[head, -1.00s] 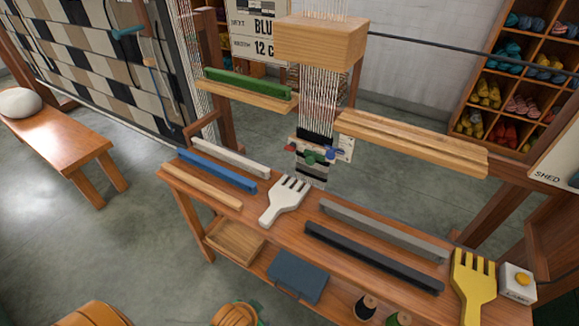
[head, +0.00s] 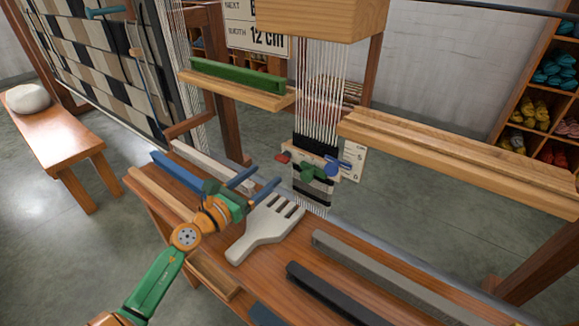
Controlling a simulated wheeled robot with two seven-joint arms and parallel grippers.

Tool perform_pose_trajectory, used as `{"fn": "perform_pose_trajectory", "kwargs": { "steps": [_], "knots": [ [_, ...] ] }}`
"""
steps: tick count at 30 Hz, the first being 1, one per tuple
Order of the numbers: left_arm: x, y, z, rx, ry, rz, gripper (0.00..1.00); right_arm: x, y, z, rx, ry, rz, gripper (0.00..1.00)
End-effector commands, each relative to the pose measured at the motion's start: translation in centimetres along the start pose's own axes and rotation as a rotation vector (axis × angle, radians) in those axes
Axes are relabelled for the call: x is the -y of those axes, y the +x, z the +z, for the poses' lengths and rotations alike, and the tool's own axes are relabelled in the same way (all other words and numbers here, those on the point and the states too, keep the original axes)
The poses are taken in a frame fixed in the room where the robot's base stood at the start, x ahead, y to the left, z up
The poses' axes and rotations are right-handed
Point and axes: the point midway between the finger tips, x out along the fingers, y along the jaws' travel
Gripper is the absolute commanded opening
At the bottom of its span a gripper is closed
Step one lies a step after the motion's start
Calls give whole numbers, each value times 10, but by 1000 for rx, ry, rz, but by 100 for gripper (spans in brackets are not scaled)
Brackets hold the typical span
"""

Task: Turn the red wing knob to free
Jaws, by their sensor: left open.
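The small red wing knob (head: 284,157) is at the left of a row of knobs at the lower part of the hanging warp strip. A green knob (head: 313,172) is in the middle and a blue knob (head: 337,166) at the right. My left gripper (head: 262,182) is open and empty, with its blue fingers pointing up and right, below and left of the red knob in the picture, apart from it. The red knob's exact turn is too small to tell. My right gripper is not in view.
A white fork-shaped beater (head: 262,230) lies on the bench right beside my left gripper. Blue (head: 172,172) and white (head: 205,160) bars lie behind it, grey (head: 370,262) and dark bars (head: 330,292) to the right. A wooden ledge (head: 450,160) juts out at the right.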

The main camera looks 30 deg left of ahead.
Motion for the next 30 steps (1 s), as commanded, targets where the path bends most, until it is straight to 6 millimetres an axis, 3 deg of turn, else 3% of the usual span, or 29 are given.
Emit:
{"fn": "perform_pose_trajectory", "kwargs": {
  "steps": [12,23,30],
  "knots": [
    [0,61,2,3,-4,0,78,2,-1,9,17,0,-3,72],
    [1,68,2,1,-5,-2,78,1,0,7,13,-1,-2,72],
    [1,68,2,1,-5,-1,13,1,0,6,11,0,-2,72]
  ]
}}
